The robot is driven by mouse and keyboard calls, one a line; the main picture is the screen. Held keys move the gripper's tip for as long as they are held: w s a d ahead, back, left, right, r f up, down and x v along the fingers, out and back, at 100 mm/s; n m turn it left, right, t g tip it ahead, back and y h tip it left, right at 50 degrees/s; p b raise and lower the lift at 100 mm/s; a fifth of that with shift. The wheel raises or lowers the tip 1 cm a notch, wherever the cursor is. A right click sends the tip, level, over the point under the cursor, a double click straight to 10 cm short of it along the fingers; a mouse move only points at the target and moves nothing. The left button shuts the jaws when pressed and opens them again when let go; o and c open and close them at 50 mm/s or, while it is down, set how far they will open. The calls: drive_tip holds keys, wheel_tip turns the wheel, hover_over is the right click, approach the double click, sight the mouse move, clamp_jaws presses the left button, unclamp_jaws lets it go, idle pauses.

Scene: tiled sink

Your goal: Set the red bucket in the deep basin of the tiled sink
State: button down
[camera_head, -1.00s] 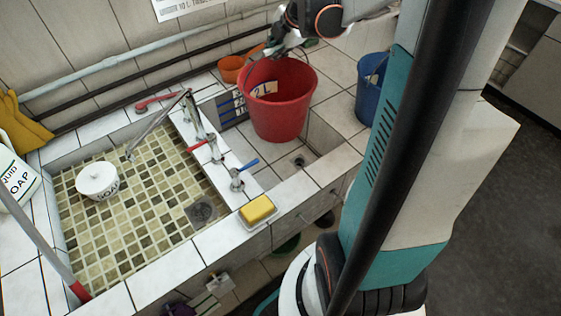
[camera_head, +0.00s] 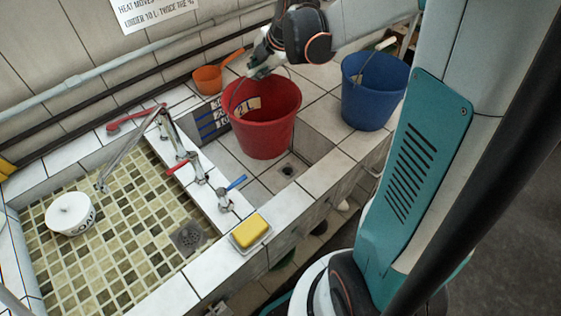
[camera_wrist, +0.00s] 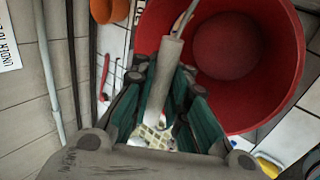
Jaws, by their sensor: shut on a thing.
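The red bucket (camera_head: 265,125) hangs upright in the head view, over or partly inside the deep basin (camera_head: 272,182) of the tiled sink. I cannot tell whether its base touches the basin floor. My gripper (camera_head: 261,69) is above the bucket's rim. In the wrist view my gripper (camera_wrist: 157,120) is shut on the grey grip (camera_wrist: 166,72) of the bucket's handle. The open mouth of the red bucket (camera_wrist: 290,45) lies beyond the fingers and looks empty. The bucket hides the back part of the basin. A drain (camera_head: 288,171) shows in front of it.
The shallow mosaic basin (camera_head: 122,225), with a white soap bowl (camera_head: 70,214), is at left. Taps (camera_head: 197,170) line the divider. A yellow sponge (camera_head: 250,230) is on the front ledge. A blue bucket (camera_head: 373,100) stands at right, an orange pot (camera_head: 207,80) behind.

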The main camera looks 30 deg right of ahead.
wheel_tip(320, 180, down, 20)
drive_tip(key=b, duration=0.7)
drive_tip(key=shift+r, duration=0.1)
drive_tip(key=c, duration=1.6)
unclamp_jaws()
drive_tip(key=shift+o, duration=0.2)
drive_tip(key=p+v, duration=0.4)
drive_tip(key=v, duration=0.8)
